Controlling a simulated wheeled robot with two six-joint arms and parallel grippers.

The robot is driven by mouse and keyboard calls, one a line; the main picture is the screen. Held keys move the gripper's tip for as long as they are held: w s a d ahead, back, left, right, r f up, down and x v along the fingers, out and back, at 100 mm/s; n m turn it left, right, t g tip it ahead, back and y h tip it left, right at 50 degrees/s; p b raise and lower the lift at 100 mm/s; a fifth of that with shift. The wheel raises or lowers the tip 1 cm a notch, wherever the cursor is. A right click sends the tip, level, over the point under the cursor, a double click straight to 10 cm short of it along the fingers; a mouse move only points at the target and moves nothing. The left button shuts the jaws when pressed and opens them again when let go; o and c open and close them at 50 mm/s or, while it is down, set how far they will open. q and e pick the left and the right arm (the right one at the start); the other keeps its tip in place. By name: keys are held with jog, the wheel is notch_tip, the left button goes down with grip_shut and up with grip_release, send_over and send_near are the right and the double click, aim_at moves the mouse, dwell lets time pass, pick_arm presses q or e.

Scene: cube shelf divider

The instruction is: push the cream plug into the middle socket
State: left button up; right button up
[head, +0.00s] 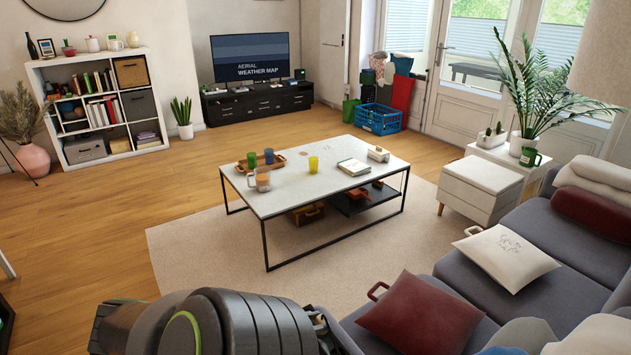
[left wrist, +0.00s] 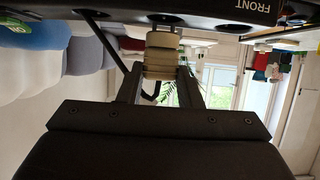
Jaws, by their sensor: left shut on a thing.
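The cream plug (left wrist: 161,57) is between the two fingers of my left gripper (left wrist: 161,75) in the left wrist view. The gripper is shut on it. The plug's far end meets or overlaps the edge of a black bar (left wrist: 120,20) with several round dark sockets. It lines up with the middle socket (left wrist: 167,19); I cannot tell whether it is inside. A dark curved piece shows below the plug, between the fingers. In the head view only my left arm's bulk shows at the bottom, and the plug and bar are not visible. My right gripper is not in view.
The bar bears the word FRONT near its right end. In the head view, a sofa (head: 540,240) with cushions stands at the right and a low white table (head: 310,185) with cups in the middle. A white cube shelf (head: 62,75) stands at the back left.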

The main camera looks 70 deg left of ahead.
pick_arm(q)
jog(key=shift+f+b, duration=1.1)
jog(key=shift+f, duration=0.25)
jog(key=o, duration=1.2)
jog(key=shift+s+r, duration=0.1)
jog(key=shift+s, duration=0.05)
jog(key=shift+p+v, duration=1.35)
jog(key=shift+v, duration=0.95)
jog(key=p+v, duration=0.2)
jog(key=v, duration=1.5)
jog(key=shift+s, duration=0.3)
